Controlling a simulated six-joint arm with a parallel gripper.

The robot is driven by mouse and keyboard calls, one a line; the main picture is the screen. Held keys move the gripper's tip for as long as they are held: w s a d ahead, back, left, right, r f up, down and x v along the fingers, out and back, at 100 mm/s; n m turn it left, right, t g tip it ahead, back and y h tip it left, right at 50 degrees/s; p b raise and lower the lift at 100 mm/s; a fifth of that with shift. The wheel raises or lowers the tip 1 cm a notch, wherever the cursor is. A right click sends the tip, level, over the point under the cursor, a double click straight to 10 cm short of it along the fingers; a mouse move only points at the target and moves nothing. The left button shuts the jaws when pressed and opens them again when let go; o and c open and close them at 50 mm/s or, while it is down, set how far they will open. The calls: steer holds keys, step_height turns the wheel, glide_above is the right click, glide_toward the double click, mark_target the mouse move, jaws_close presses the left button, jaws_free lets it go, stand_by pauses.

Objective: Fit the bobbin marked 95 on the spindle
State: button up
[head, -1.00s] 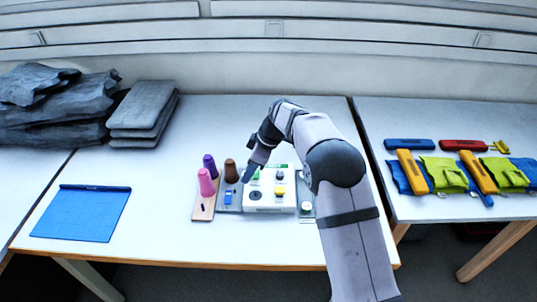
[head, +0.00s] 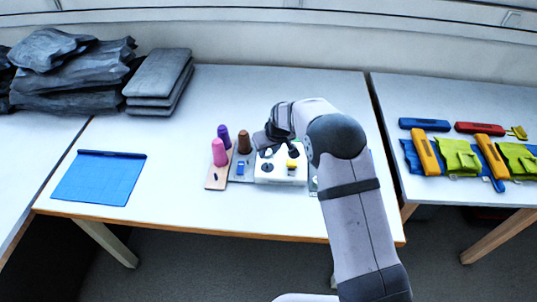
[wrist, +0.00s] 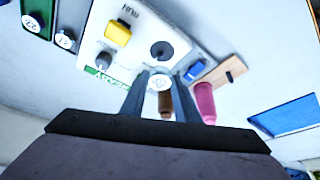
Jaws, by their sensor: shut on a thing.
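My gripper (wrist: 160,92) is shut on a small bobbin (wrist: 160,82) with a pale round top. Its mark is too small to read. In the head view, my gripper (head: 266,142) is over the back left of a white machine box (head: 280,178). The box (wrist: 150,22) also shows in the wrist view, with a dark round part (wrist: 161,50) just beyond the held bobbin. I cannot tell for sure which part is the spindle. Two pale marked discs, one (wrist: 32,22) on a green panel and one (wrist: 65,40) beside it, lie at the wrist view's upper left.
A pink cone (head: 219,152), a purple cone (head: 223,133) and a brown cone (head: 244,142) stand left of the box. A blue part (head: 240,169) and a yellow button (head: 292,165) are close by. A blue mat (head: 100,178) lies at left. Table between is clear.

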mark_target(267, 165)
steer(key=shift+m, duration=0.3)
steer(key=shift+f, duration=0.2)
steer(key=shift+f+b, duration=1.3)
steer(key=shift+f, duration=0.7)
steer(key=shift+f+b, duration=1.1)
steer(key=shift+b, duration=0.1)
stand_by(1.7)
steer(key=o, duration=1.5)
steer(key=shift+r, duration=0.1)
steer(key=shift+r+p, duration=2.45)
steer(key=shift+r, duration=1.4)
